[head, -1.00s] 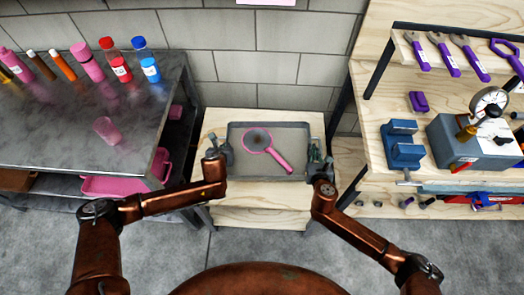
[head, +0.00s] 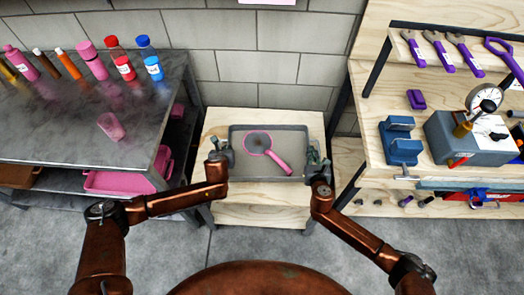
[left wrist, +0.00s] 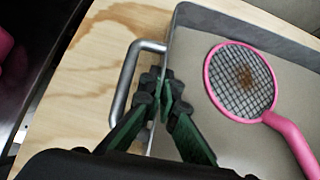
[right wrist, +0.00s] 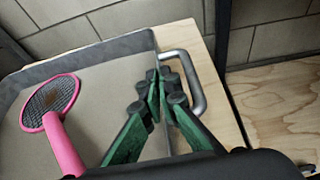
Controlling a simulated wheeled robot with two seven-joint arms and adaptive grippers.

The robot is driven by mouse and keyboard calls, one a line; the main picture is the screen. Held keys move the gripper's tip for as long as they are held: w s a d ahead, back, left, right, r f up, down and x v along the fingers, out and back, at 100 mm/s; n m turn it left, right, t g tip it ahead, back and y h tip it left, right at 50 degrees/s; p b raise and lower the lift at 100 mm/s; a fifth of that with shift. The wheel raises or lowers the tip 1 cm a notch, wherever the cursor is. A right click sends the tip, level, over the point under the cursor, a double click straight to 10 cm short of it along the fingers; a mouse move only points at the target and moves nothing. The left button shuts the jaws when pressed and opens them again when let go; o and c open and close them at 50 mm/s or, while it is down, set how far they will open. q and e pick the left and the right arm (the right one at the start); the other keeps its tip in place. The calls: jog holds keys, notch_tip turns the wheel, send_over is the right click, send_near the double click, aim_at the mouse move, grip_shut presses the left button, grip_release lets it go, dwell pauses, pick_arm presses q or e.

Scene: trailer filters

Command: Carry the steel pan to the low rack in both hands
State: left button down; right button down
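The steel pan (head: 297,128) is a shallow grey tray with a bar handle at each end. It is at the low wooden stand between two benches, and I cannot tell whether it touches the top. A pink mesh strainer (head: 258,142) lies inside it. My left gripper (head: 224,150) is at the pan's left end. In the left wrist view its green fingers (left wrist: 168,85) straddle the end wall beside the handle (left wrist: 130,80) and look closed on it. My right gripper (head: 318,153) is at the right end. In the right wrist view its fingers (right wrist: 158,82) pinch that wall inside the handle (right wrist: 196,85).
The wooden stand (head: 262,215) has a lower shelf. A dark metal bench (head: 60,140) with bottles and a tipped pink cup (head: 111,126) stands left. A wooden workbench with a blue vise (head: 402,145) and tools stands close on the right. A block wall is behind.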

pick_arm(q)
jog(key=shift+w+f, duration=0.15)
jog(key=shift+f, duration=0.3)
pick_arm(e)
jog(key=shift+w+f, duration=0.15)
jog(key=shift+f, duration=0.25)
pick_arm(q)
jog(key=c, duration=2.6)
grip_release()
jog(key=shift+a+f, duration=0.1)
pick_arm(e)
jog(key=c, duration=2.6)
grip_release()
jog(key=shift+f, duration=0.1)
pick_arm(q)
jog(key=o, duration=0.3)
pick_arm(e)
jog(key=o, duration=0.3)
pick_arm(q)
jog(key=shift+o, duration=0.7)
pick_arm(e)
jog(key=shift+o, duration=0.7)
pick_arm(q)
jog(key=shift+s, duration=0.2)
